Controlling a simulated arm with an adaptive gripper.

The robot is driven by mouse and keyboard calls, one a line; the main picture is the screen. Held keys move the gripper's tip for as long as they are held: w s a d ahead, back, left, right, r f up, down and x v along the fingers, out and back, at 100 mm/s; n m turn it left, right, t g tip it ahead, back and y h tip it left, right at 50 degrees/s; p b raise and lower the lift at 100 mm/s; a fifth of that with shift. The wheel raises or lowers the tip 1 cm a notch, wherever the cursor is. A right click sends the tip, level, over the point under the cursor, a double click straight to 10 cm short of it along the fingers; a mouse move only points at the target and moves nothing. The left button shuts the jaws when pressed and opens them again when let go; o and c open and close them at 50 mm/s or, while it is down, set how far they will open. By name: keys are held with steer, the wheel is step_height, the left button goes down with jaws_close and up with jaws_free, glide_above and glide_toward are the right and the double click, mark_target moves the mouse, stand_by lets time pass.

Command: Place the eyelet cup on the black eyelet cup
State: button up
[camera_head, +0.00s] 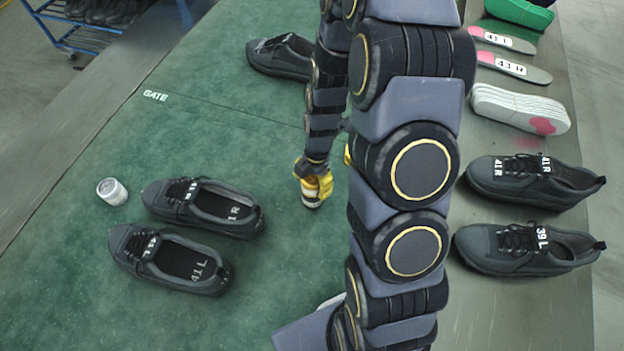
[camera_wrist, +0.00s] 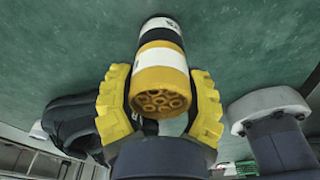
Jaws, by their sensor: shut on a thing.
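My gripper (camera_head: 313,186) is over the green mat in the middle of the head view, pointing down. In the wrist view its yellow fingers (camera_wrist: 160,108) are on both sides of a yellow eyelet cup (camera_wrist: 160,68) with a white band, shut on it. Ring-shaped eyelets show in the cup's near open end. The black eyelet cup (camera_wrist: 161,41), with a white label, lies in line just beyond the yellow cup, on the mat side. The two look stacked end to end, with no clear gap. In the head view, the fingers hide most of the cups.
Another dark shoe (camera_head: 281,57) is behind my gripper. Shoes and insoles line the right side.

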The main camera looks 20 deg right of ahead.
steer(key=o, duration=1.2)
steer(key=shift+f, duration=0.1)
steer(key=shift+c, duration=0.2)
steer(key=r, duration=0.4)
steer(key=d+r, duration=0.1)
steer(key=r, duration=0.6)
steer(key=shift+w+d+r, duration=0.15)
steer(key=shift+w+r, duration=0.15)
steer(key=shift+r, duration=0.1)
steer(key=shift+s+r, duration=0.1)
steer(key=shift+r, duration=0.2)
steer(key=s+a+r+m, duration=0.3)
steer(key=s+r+m, duration=0.3)
steer(key=s+m, duration=0.3)
steer(key=s+a+r+m+g+h, duration=0.1)
steer(key=s+a+r+m, duration=0.2)
steer(key=s+r+m, duration=0.3)
steer(key=s+m, duration=0.3)
steer(key=m, duration=0.4)
steer(key=shift+s+a, duration=0.25)
steer(key=shift+a, duration=0.1)
